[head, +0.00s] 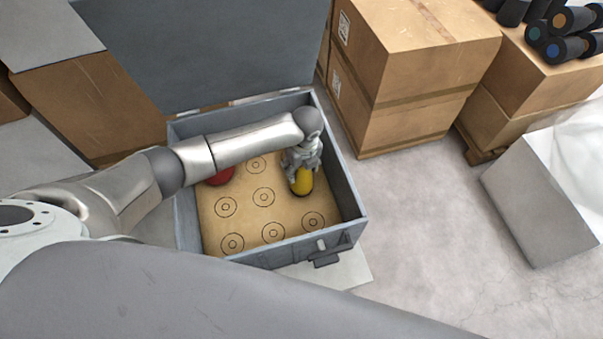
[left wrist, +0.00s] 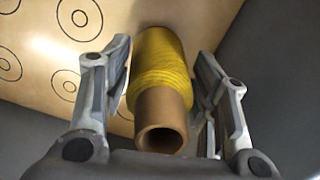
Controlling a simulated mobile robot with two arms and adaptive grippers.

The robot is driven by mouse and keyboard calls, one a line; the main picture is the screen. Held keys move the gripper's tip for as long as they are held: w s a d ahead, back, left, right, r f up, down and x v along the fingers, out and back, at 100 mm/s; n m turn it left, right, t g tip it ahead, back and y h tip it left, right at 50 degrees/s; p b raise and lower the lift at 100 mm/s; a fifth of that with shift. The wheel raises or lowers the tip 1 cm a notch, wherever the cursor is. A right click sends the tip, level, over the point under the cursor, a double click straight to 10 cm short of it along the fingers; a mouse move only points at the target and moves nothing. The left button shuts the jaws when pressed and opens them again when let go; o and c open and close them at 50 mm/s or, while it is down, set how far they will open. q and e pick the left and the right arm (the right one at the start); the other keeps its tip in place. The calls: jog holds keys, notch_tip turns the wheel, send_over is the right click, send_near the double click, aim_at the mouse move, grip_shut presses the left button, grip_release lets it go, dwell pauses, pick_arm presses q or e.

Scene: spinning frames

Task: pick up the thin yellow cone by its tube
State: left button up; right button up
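The thin yellow cone (head: 303,182) stands on the wooden floor of the grey crate, towards its right side. In the left wrist view the yellow cone (left wrist: 163,70) shows its yellow winding and the bare brown tube (left wrist: 162,120) pointing at the camera. My left gripper (head: 302,160) is over the cone from above. In the left wrist view its fingers (left wrist: 160,85) are apart on both sides of the cone, with visible gaps. In the head view the gripper hides the tube. My right gripper is not in view.
The crate (head: 355,195) has low grey walls and a raised lid (head: 215,50). A red cone (head: 221,176) is inside, partly hidden by my arm. Several ringed spots (head: 264,197) on the crate floor are empty. Stacked cardboard boxes (head: 415,60) stand to the right.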

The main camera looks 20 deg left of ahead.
pick_arm(q)
jog(key=c, duration=0.5)
jog(key=shift+c, duration=0.2)
jog(key=shift+r, duration=0.1)
